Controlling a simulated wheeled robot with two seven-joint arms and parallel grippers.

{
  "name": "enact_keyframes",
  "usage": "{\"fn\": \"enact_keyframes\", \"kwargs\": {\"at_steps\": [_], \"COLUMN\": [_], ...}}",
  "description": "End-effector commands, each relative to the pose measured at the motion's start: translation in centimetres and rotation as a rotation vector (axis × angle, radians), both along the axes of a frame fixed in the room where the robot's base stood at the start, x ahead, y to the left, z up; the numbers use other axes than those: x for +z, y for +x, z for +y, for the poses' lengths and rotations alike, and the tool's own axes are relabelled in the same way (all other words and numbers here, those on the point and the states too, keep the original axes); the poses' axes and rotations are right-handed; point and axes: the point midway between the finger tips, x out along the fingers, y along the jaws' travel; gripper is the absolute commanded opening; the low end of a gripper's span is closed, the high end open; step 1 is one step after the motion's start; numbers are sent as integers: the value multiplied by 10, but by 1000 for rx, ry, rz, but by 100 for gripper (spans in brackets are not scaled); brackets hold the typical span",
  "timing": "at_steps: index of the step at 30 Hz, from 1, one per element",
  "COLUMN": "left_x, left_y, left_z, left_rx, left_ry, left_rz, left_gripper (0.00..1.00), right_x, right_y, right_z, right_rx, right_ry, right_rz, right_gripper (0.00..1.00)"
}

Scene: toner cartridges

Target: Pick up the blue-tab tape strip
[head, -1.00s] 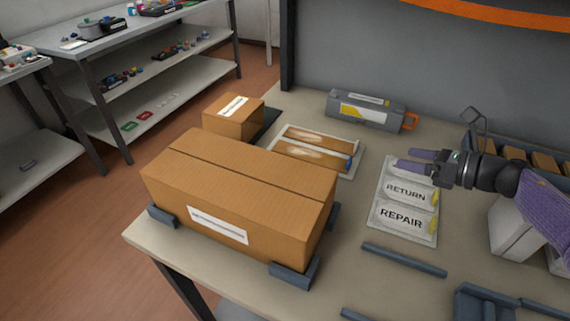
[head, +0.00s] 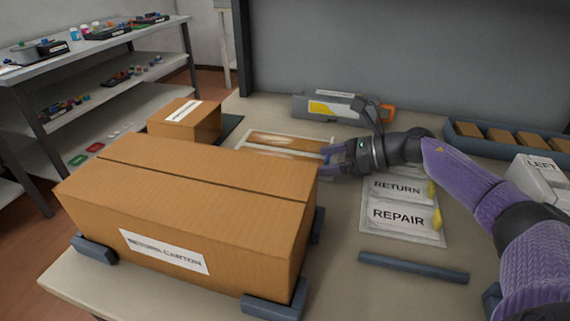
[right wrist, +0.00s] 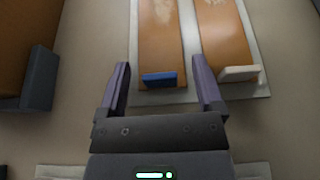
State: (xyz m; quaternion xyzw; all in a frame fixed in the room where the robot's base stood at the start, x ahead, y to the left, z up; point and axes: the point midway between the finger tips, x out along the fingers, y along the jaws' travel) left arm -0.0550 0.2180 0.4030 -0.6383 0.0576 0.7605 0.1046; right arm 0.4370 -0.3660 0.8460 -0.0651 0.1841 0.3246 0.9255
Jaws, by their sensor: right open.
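The blue-tab tape strip (right wrist: 161,42) is a brown strip with a blue tab (right wrist: 160,79) at its near end, in the right wrist view. It lies on a pale tray (right wrist: 189,60) beside a second brown strip (right wrist: 226,38) with a cream tab (right wrist: 239,73). My right gripper (right wrist: 164,80) is open, its two purple fingers on either side of the blue tab and apart from it. In the head view the right gripper (head: 328,157) covers the tab end of the strips (head: 285,142). Its height above the tray is hard to tell. My left gripper is not in view.
A large return carton (head: 200,190) stands in corner blocks just left of my right gripper. A grey toner cartridge (head: 318,106) lies behind. RETURN and REPAIR labels (head: 399,215) lie in front, with a blue-grey bar (head: 412,267) nearer. A small box (head: 186,121) stands at back left.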

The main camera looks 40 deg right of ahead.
Motion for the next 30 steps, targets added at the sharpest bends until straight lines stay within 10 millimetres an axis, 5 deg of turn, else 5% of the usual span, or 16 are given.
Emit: {"fn": "enact_keyframes", "kwargs": {"at_steps": [3, 15, 23, 30], "left_x": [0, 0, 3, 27], "left_y": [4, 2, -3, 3], "left_z": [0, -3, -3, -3], "left_rx": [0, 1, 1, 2], "left_ry": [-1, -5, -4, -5], "left_rz": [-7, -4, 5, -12], "left_gripper": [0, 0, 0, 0], "right_x": [1, 1, 4, 66], "right_y": [0, -1, -1, -1], "right_z": [0, 0, -1, -1], "right_rx": [0, 0, 0, 0], "right_ry": [0, 1, 1, -1], "right_rz": [0, 1, -1, -7], "right_gripper": [81, 0, 0, 0]}}
